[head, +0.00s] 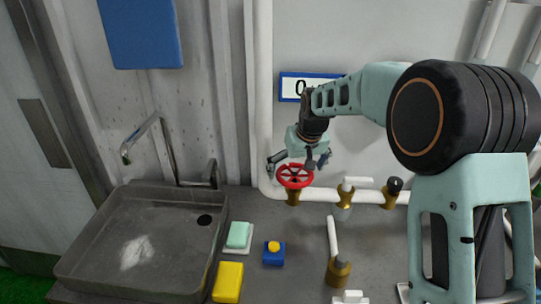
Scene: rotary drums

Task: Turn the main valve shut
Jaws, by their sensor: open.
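The valve with a red handwheel (295,176) sits on a brass body (293,197) on the white pipe at the back of the counter. My gripper (299,162) is open, just above and at the far side of the red wheel, with its fingers spread left and right. I cannot tell whether a finger touches the wheel. My arm reaches in from the right and hides part of the wall and pipe. A sign (292,86) on the wall behind is partly covered by my arm.
A grey sink (85,240) with a tap (165,140) lies at left. White-handled valves (345,190) (333,235) and a black-knobbed valve (392,192) stand to the right. A yellow sponge (228,282), a green soap bar (238,234) and a blue box (273,255) lie in front.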

